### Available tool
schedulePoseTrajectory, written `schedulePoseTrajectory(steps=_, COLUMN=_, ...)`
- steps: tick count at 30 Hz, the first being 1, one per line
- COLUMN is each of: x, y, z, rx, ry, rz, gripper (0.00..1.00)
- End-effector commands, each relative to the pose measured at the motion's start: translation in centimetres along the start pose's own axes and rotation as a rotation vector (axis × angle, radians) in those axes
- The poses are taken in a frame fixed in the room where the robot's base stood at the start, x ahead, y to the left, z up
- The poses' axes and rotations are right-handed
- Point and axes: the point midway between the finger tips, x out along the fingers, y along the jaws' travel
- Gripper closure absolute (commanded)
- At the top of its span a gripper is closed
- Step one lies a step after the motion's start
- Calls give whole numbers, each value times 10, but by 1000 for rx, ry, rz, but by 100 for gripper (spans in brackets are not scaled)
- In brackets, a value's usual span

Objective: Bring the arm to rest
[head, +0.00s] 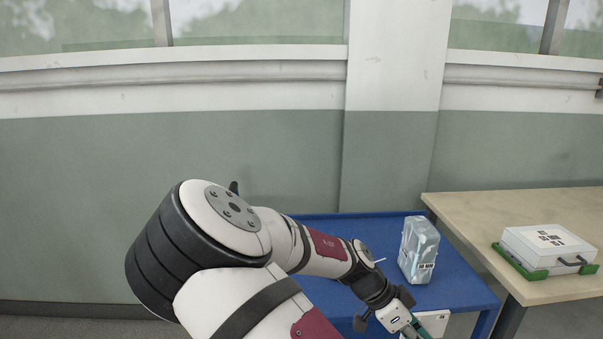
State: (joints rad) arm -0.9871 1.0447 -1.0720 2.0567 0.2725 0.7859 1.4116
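My arm reaches from the bottom of the head view across to the right, over a blue table (463,293). My gripper (418,330) is at the lower right, angled downward, and the bottom edge of the picture cuts it off. Its fingertips do not show, so I cannot tell whether it is open or holds something. A teal part shows beside it at the picture's edge.
A clear-wrapped, pale block with a printed label (419,250) stands on the blue table, close to my gripper. A white object (458,324) shows partly at the table's front. A wooden table (470,207) at right bears a white case (548,246) with green edges. A wall stands behind.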

Motion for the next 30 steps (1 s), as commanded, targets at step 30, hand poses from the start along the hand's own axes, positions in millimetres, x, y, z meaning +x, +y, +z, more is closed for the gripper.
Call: schedulePoseTrajectory(steps=30, x=-161, y=170, z=-57, rx=-928, ry=-650, rz=-589, gripper=100)
